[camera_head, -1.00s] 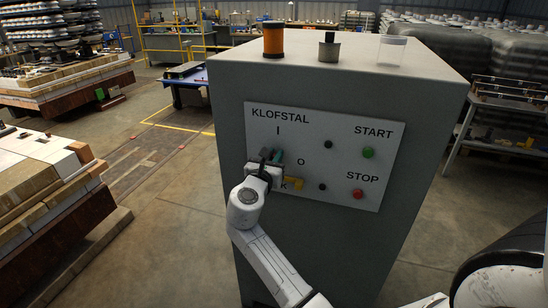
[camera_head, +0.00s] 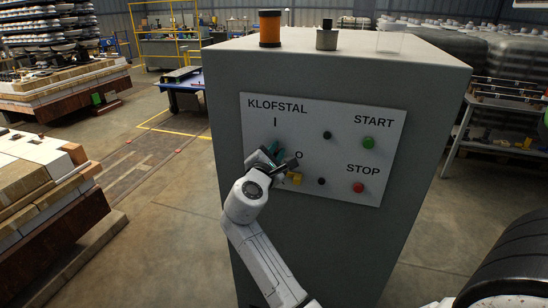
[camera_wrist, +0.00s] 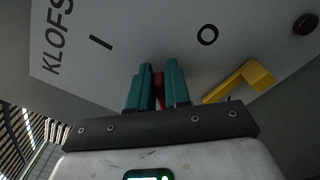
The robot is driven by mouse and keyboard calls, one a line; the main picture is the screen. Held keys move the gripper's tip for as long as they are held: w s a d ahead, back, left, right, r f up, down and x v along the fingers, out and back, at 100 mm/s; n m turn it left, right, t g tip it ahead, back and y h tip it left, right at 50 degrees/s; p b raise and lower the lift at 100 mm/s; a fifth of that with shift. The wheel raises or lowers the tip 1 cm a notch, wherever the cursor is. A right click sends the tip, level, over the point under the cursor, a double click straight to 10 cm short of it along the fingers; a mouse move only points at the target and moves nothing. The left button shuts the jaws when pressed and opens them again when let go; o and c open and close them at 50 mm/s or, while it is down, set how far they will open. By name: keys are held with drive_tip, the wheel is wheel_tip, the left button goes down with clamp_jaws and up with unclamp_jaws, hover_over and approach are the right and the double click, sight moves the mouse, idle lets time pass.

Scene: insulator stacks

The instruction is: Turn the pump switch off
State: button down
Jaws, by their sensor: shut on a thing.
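The grey cabinet's front panel (camera_head: 362,140) is marked KLOFSTAL, with I at top and O to the lower right of it. My gripper (camera_head: 277,150) is at the panel's left part, below the I and left of the O. In the wrist view my gripper (camera_wrist: 159,70) has its teal fingers close together around a narrow red part, which seems to be the switch handle (camera_wrist: 160,88). The fingers hide most of the switch, so its exact position cannot be told. The I (camera_wrist: 101,41) and O (camera_wrist: 207,35) lie on either side of the fingertips.
A yellow bent piece (camera_wrist: 242,80) sits on the panel close right of my fingers. A green START button (camera_head: 369,143) and red STOP button (camera_head: 358,187) are further right. An orange cylinder (camera_head: 270,29) stands on the cabinet top. Brick-like stacks stand left.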

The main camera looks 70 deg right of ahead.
drive_tip(key=m+b, duration=0.1)
drive_tip(key=f+m+b, duration=0.1)
drive_tip(key=m+b, duration=0.2)
drive_tip(key=m, duration=0.1)
drive_tip(key=shift+s+f, duration=0.15)
drive_tip(key=shift+s, duration=0.1)
drive_tip(key=shift+f+m+b, duration=0.15)
drive_tip(key=shift+m+b, duration=1.35)
drive_tip(key=shift+m, duration=0.3)
drive_tip(key=shift+s, duration=0.1)
drive_tip(key=c, duration=1.2)
unclamp_jaws()
drive_tip(key=shift+o, duration=0.2)
drive_tip(key=a+b, duration=0.1)
drive_tip(key=a, duration=0.9)
drive_tip(key=shift+s+a, duration=0.4)
